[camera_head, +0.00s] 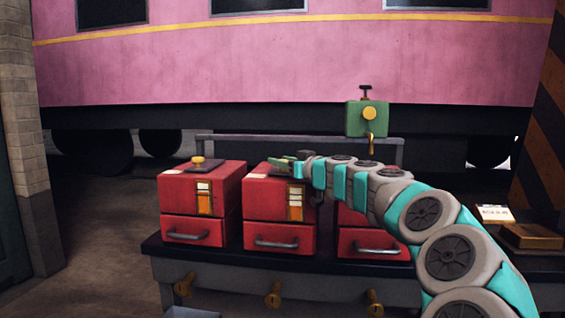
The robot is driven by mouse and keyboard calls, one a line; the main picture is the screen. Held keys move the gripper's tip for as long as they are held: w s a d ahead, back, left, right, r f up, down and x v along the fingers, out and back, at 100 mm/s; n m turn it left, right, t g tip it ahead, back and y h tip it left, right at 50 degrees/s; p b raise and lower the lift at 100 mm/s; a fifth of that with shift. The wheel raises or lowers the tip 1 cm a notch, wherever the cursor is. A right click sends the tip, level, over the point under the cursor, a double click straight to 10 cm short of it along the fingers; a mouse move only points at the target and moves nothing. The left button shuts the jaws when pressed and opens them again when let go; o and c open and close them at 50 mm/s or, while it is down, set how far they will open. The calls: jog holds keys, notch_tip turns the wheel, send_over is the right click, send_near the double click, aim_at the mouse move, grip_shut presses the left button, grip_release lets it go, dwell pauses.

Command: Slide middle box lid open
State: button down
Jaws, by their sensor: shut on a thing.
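The middle red box (280,205) stands on the dark bench between two similar red boxes. Its front has a drawer with a grey handle and an orange and white label. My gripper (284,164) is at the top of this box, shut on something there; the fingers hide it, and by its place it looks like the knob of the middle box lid. The lid itself is mostly hidden by the gripper, so I cannot tell how far it is open.
The left red box (190,200) has a dark lid with a yellow knob. The right red box (365,240) is partly behind my arm. A green device (367,118) stands behind, near a grey rail (290,138). A wooden block (530,236) lies at right.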

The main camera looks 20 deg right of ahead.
dwell(0.3)
jog(key=s+a+b, duration=0.4)
jog(key=s, duration=0.1)
jog(key=shift+s+b, duration=0.3)
jog(key=shift+b, duration=0.1)
jog(key=shift+f, duration=0.1)
jog(key=shift+c, duration=1.9)
grip_release()
jog(key=shift+s, duration=0.1)
jog(key=s+d, duration=0.1)
jog(key=s, duration=0.6)
jog(key=shift+s+d, duration=0.3)
jog(key=shift+s, duration=0.05)
jog(key=shift+a, duration=0.1)
